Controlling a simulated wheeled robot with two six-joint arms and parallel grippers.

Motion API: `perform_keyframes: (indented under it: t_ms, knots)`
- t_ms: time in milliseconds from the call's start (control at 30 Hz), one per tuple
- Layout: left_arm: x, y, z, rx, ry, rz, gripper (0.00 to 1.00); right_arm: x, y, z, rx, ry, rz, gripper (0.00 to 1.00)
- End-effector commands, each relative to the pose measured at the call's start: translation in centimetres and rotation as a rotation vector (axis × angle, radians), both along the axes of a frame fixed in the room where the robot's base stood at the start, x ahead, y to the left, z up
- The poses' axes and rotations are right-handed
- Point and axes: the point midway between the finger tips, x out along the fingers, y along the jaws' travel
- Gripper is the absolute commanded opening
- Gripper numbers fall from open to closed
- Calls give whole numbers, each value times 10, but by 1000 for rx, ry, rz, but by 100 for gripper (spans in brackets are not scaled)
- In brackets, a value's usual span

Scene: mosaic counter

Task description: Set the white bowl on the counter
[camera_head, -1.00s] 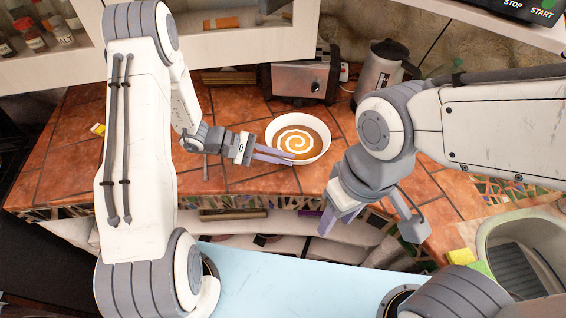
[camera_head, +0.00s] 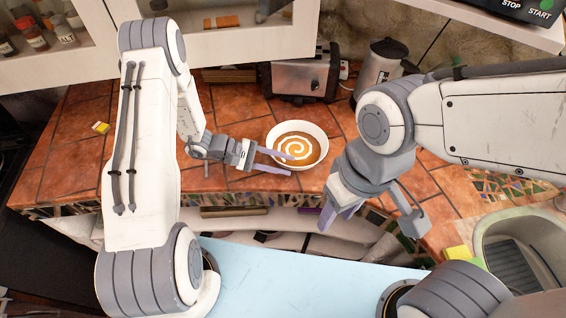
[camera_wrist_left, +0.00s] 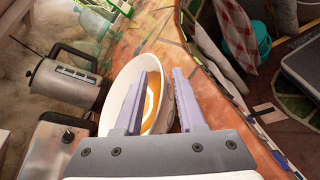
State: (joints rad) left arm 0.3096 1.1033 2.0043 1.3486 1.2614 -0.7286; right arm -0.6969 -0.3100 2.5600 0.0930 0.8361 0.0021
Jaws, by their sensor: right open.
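The white bowl (camera_head: 321,155) stands upright on the tiled counter (camera_head: 240,182) near its front edge. It holds orange soup with a white swirl. My left gripper (camera_head: 290,165) is open at the bowl's near left side, one finger overlapping the rim in the head view. In the left wrist view the bowl (camera_wrist_left: 121,94) shows between and beyond the two spread fingers (camera_wrist_left: 160,75); whether they touch it I cannot tell. My right gripper (camera_head: 336,222) is open and empty, pointing down in front of the counter edge.
A toaster (camera_head: 299,77) and a metal kettle (camera_head: 378,66) stand behind the bowl. A sink (camera_head: 490,235) is at the right, with a yellow sponge (camera_head: 458,253) beside it. A small yellow item (camera_head: 101,127) lies at the left. The counter left of the bowl is mostly clear.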

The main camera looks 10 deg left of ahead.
Motion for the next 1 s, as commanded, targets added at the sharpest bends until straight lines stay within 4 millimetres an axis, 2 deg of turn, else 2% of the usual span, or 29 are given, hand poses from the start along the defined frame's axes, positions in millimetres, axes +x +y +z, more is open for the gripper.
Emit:
perform_keyframes:
  t_ms: [167,500,700,767,867,967,1000]
  knots:
    - [-1,22,4,1,-4,6,39,0,0,-12,0,0,0,46]
    - [-8,88,25,3,-5,5,39,0,0,-37,0,0,2,46]
    - [-10,109,35,2,-1,1,39,0,0,-43,0,0,2,46]
    - [-12,107,38,11,-2,-17,39,0,0,-43,0,0,2,46]
    - [-22,87,50,65,-2,-117,39,0,0,-43,0,0,2,46]
    - [-46,49,69,186,-16,-311,39,0,0,-42,0,0,2,46]
    - [-60,32,77,249,-30,-405,39,0,0,-42,0,0,2,46]
